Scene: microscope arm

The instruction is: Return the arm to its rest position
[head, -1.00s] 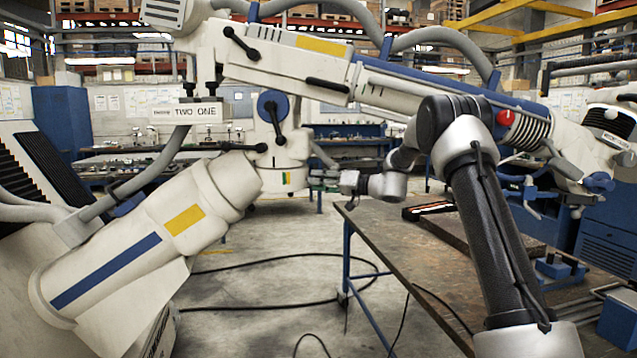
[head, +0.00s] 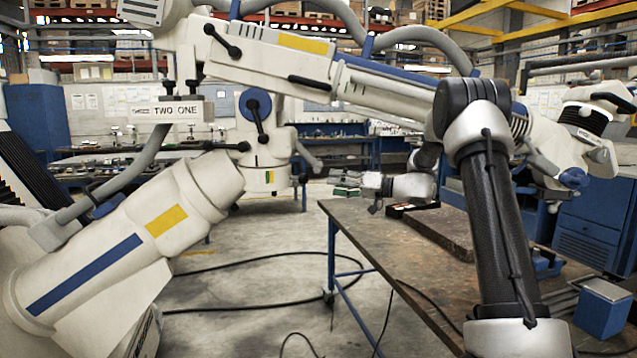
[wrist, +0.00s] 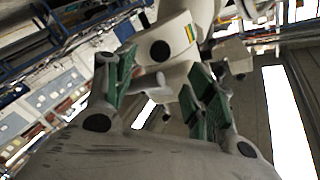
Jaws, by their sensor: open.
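The large white microscope arm (head: 285,62) spans the head view, with blue and yellow stripes and a "TWO ONE" plate (head: 178,112). Its upright head (head: 268,148) hangs at mid-left with a blue knob (head: 255,105), black levers and a grey handle (head: 308,158). My gripper (head: 348,184) is open and empty, to the right of the upright head and apart from it. In the wrist view, my gripper's green-padded fingers (wrist: 163,88) stand wide apart, and the white head (wrist: 172,45) shows beyond them. My forearm hides part of the long beam.
A worn worktable (head: 400,250) lies below and right of my gripper, with a dark tray (head: 412,209) on it. A blue box (head: 603,308) stands at the lower right. Cables (head: 250,300) cross the open floor.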

